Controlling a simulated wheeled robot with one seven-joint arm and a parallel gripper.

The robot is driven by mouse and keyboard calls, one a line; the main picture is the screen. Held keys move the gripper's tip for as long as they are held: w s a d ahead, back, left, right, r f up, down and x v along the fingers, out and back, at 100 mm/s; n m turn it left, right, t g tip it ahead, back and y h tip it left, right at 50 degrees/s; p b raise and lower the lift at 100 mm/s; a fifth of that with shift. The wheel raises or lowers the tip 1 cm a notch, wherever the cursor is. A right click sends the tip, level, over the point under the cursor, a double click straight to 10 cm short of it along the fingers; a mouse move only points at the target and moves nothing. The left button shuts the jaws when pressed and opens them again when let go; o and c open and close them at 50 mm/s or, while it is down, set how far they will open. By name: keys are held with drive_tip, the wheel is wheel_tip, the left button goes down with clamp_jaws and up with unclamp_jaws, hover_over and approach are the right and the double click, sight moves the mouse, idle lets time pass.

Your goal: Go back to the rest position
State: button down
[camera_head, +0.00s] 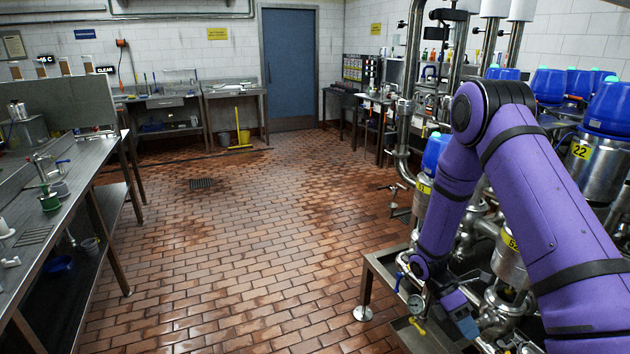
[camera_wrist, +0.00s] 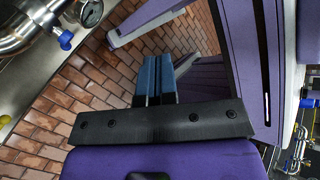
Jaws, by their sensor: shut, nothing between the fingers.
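My gripper (camera_wrist: 153,80) shows in the wrist view as two blue fingers side by side, closed together with nothing between them. In the head view my purple arm bends down on the right, and its blue-grey end hangs low over the steel frame of the valve matrix (camera_head: 392,268). A pressure gauge (camera_head: 416,304) and a yellow handle (camera_head: 417,326) sit just left of the arm's end. In the wrist view the gauge (camera_wrist: 91,12) and a blue-handled valve (camera_wrist: 65,40) are at upper left, apart from the fingers.
Steel pipes and blue-topped valves (camera_head: 549,82) crowd the right side, close around and behind my arm. A steel workbench (camera_head: 85,195) runs along the left. The brick-tiled floor (camera_head: 255,225) between is clear up to the blue door (camera_head: 290,70).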

drive_tip(key=s+a+r+m+t+y, duration=0.1)
drive_tip(key=a+r+m+t, duration=0.2)
drive_tip(key=r, duration=1.1)
drive_tip(key=a+r+m+t+y, duration=0.15)
drive_tip(key=r+m+t, duration=0.35)
drive_tip(key=r, duration=0.8)
drive_tip(key=s+a+r+m+t+y, duration=0.2)
drive_tip(key=s+a+r+m+t, duration=0.2)
drive_tip(key=s+r, duration=1.1)
drive_tip(key=s+m+t, duration=0.1)
drive_tip(key=m+t, duration=0.2)
drive_tip(key=m, duration=0.2)
drive_tip(key=shift+s+r+y, duration=0.35)
